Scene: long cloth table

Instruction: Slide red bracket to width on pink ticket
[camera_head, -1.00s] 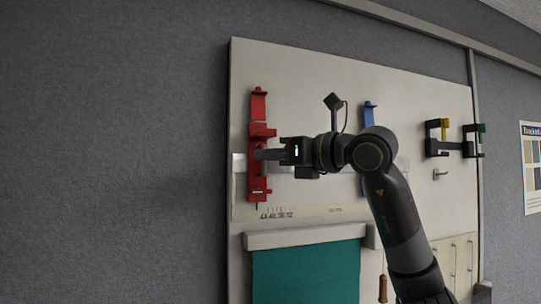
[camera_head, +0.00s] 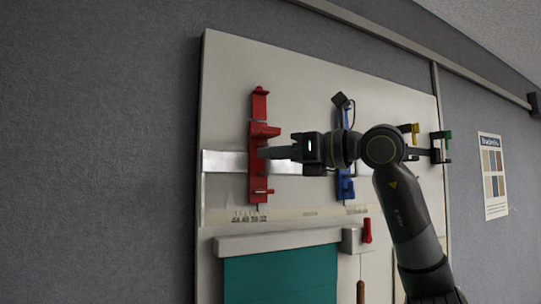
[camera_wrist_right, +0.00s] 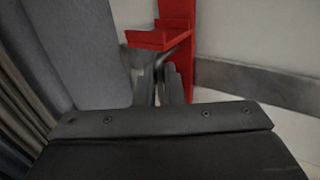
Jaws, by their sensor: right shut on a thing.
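The red bracket (camera_head: 260,130) stands upright on a pale horizontal rail (camera_head: 224,162) on the wall board. Its lower end is near the right side of a row of small numbers (camera_head: 250,217). My right gripper (camera_head: 266,153) is shut on the red bracket at rail height. In the right wrist view, the fingers (camera_wrist_right: 168,85) meet below the bracket's red ledge (camera_wrist_right: 158,39); the exact contact is partly hidden. I cannot make out a pink ticket in either view. My left gripper is not in view.
A blue bracket (camera_head: 345,188) is on the same rail to the right, partly behind my right arm. A teal cloth (camera_head: 280,282) hangs below. A box with a red lever (camera_head: 367,229) is beside it. Yellow and green clamp-like parts (camera_head: 438,146) are farther right.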

